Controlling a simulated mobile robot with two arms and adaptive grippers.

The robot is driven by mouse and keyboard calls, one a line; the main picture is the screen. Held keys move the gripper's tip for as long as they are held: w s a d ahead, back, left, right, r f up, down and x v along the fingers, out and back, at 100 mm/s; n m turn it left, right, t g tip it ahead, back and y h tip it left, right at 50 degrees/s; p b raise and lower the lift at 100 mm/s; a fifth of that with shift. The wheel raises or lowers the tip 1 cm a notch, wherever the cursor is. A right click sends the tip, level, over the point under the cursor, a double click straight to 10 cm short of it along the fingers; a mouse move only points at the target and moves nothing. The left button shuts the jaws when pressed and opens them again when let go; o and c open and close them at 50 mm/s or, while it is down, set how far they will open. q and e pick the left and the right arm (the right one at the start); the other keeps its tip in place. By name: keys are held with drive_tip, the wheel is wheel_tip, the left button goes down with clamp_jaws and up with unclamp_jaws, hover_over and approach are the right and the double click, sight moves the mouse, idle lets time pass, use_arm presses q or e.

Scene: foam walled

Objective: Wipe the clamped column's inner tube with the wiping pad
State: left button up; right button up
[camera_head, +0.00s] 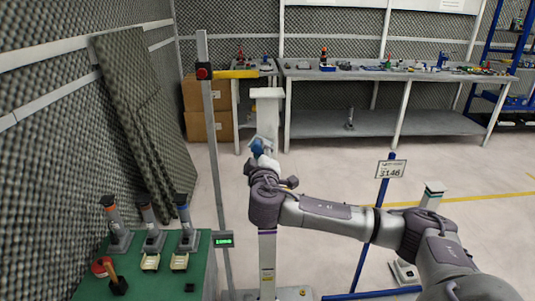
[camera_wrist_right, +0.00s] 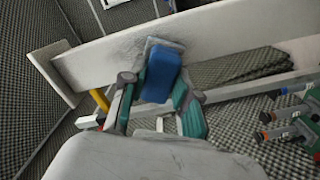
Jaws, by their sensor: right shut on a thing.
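The column (camera_head: 267,250) stands upright in the middle of the head view. Its pale inner tube (camera_head: 267,118) rises above my right gripper to a flat top plate; in the right wrist view the tube (camera_wrist_right: 225,38) crosses the picture at a slant. My right gripper (camera_head: 260,160) is shut on the blue wiping pad (camera_wrist_right: 160,75), which also shows in the head view (camera_head: 257,146). The pad lies at the face of the tube and seems to touch it. The arm hides the column's middle part. My left gripper is not in view.
A grey post (camera_head: 212,130) with a red knob and small display stands left of the column. A green table (camera_head: 140,285) at left holds several upright tools. A sign post (camera_head: 376,215) stands at right. A workbench (camera_head: 400,76) is behind; the floor between is largely free.

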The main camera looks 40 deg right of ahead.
drive_tip(key=shift+a+r+p, duration=0.1)
drive_tip(key=shift+r+p, duration=0.65)
drive_tip(key=shift+r, duration=0.3)
drive_tip(key=shift+s+d+f+b, duration=0.15)
drive_tip(key=shift+s+d, duration=0.15)
drive_tip(key=shift+d, duration=0.25)
drive_tip(key=shift+s+d+b, duration=0.15)
drive_tip(key=shift+s+d, duration=0.15)
drive_tip(key=shift+d, duration=0.25)
drive_tip(key=shift+s+d, duration=0.45)
drive_tip(key=shift+d, duration=0.25)
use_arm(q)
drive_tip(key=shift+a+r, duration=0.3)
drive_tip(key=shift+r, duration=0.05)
use_arm(e)
drive_tip(key=shift+w+a, duration=0.55)
drive_tip(key=shift+a, duration=0.3)
drive_tip(key=shift+w+a, duration=0.55)
drive_tip(key=shift+a, duration=0.3)
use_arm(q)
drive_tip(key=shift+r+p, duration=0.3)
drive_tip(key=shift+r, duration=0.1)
use_arm(e)
drive_tip(key=shift+v, duration=3)
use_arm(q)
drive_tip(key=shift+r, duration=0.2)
use_arm(e)
drive_tip(key=shift+v, duration=1.45)
